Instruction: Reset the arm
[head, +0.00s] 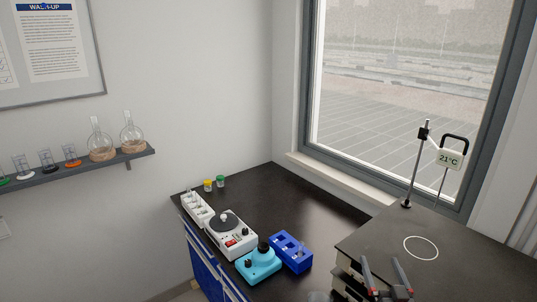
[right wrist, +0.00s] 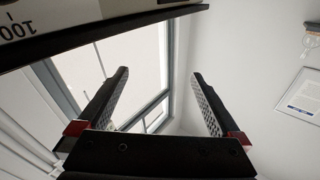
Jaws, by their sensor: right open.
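My right gripper (head: 386,276) is at the bottom right of the head view, in front of the dark raised platform with a white circle. In the right wrist view its two fingers (right wrist: 160,95) are spread wide with nothing between them. Behind them that view shows the window and the white wall. My left gripper is in neither view.
A black bench (head: 303,207) holds a white device with a round plate (head: 226,232), a turquoise device (head: 259,264) and a blue block (head: 290,252). A glassware shelf (head: 80,167) is left.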

